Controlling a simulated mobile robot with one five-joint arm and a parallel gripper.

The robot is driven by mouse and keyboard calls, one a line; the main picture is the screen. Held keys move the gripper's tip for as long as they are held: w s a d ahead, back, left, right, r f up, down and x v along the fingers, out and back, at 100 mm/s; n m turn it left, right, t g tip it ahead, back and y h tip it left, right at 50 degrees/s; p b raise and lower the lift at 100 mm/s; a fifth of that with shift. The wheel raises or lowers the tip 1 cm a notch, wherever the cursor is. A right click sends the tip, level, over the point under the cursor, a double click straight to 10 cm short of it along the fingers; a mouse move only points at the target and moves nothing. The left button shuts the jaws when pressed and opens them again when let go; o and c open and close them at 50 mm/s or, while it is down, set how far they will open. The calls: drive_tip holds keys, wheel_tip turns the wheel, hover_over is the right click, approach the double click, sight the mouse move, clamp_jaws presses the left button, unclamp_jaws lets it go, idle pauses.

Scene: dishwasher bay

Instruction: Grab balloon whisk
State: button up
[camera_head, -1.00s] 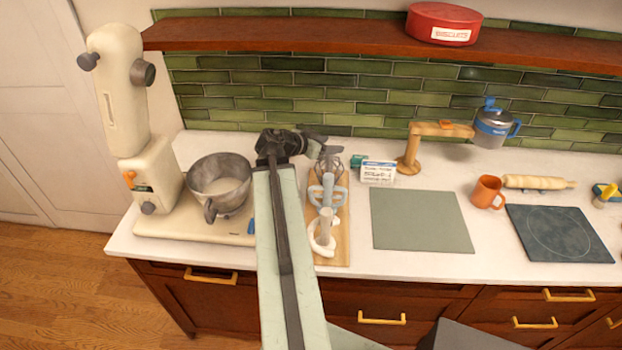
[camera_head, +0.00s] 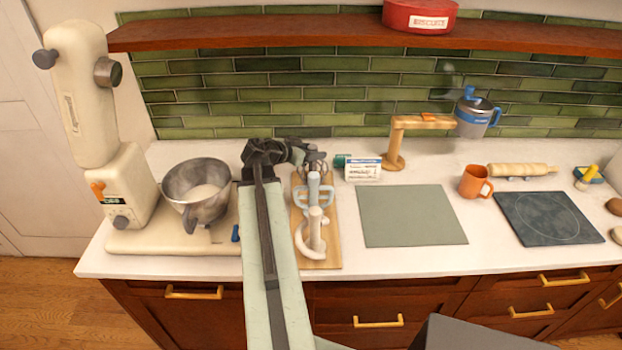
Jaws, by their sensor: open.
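The balloon whisk (camera_head: 319,167) is at the far end of a wooden board (camera_head: 334,236), mostly hidden by my gripper. Only a little of its wires shows. In front of it on the board stand a grey-blue flat beater (camera_head: 314,192) and a cream dough hook (camera_head: 313,232). My dark gripper (camera_head: 312,153) is open at the whisk, reaching in from the left. I cannot tell whether its fingers are around the whisk or just above it.
A cream stand mixer (camera_head: 128,190) with a steel bowl (camera_head: 197,190) stands to the left. A white card (camera_head: 362,170) and a wooden stand (camera_head: 394,150) are right of the board. A grey-green mat (camera_head: 411,216) lies clear. A shelf (camera_head: 300,31) runs above.

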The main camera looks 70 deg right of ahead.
drive_tip(key=b+x, duration=0.1)
drive_tip(key=x, duration=0.2)
drive_tip(key=shift+s+d+f, duration=0.1)
drive_tip(key=shift+d+f, duration=0.15)
drive_tip(key=shift+f, duration=0.1)
drive_tip(key=shift+r, duration=0.1)
drive_tip(key=shift+c, duration=0.4)
clamp_jaws()
idle(0.5)
